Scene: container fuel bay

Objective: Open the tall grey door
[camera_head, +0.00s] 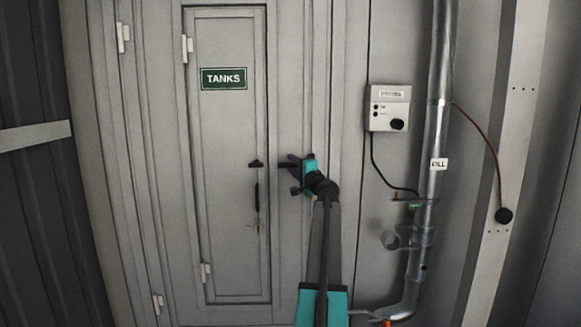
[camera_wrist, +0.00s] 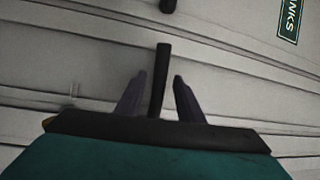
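The tall grey door (camera_head: 150,180) stands upright and looks closed, with hinges on its left side. A narrower panel (camera_head: 225,130) with a green TANKS sign (camera_head: 223,78) is set in it. A black lever (camera_head: 284,165) juts left beside the panel's right edge. My gripper (camera_head: 293,164) is at this lever. In the wrist view, the lever (camera_wrist: 162,70) lies between my two fingers (camera_wrist: 160,76), with a gap on each side. The fingers are apart. The lever's base is hidden behind my gripper.
The inset panel has its own black latch (camera_head: 256,164) and a vertical black handle (camera_head: 257,197), left of my gripper. A control box (camera_head: 389,108) with a cable and a metal pipe (camera_head: 437,120) are on the right wall. A dark ribbed wall (camera_head: 40,200) is at left.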

